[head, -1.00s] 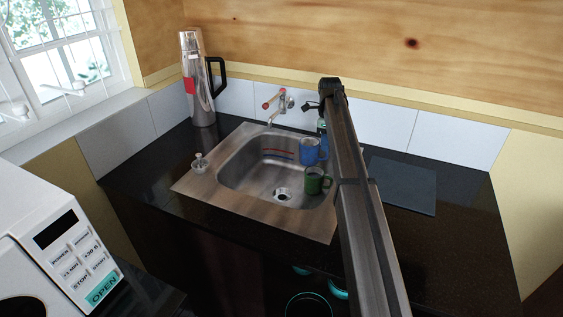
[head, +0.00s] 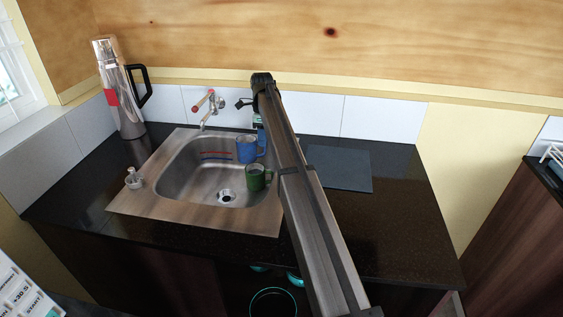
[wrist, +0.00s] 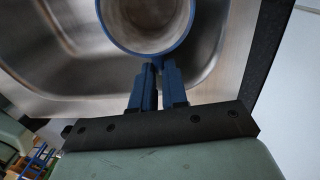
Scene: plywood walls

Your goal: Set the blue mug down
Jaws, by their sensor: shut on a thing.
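The blue mug (head: 246,151) is upright at the back right of the steel sink basin in the head view. In the wrist view I look into the mug (wrist: 147,48), which is empty and pale inside. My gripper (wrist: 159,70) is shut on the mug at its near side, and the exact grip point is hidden. Whether the mug touches the sink floor I cannot tell.
A green mug (head: 258,178) stands close in front of the blue one in the sink (head: 160,196). A tap (head: 207,106) is behind, and a steel flask (head: 120,90) at the back left. A dark flat board (head: 340,169) lies on the black counter (head: 400,220), which is otherwise clear at right.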

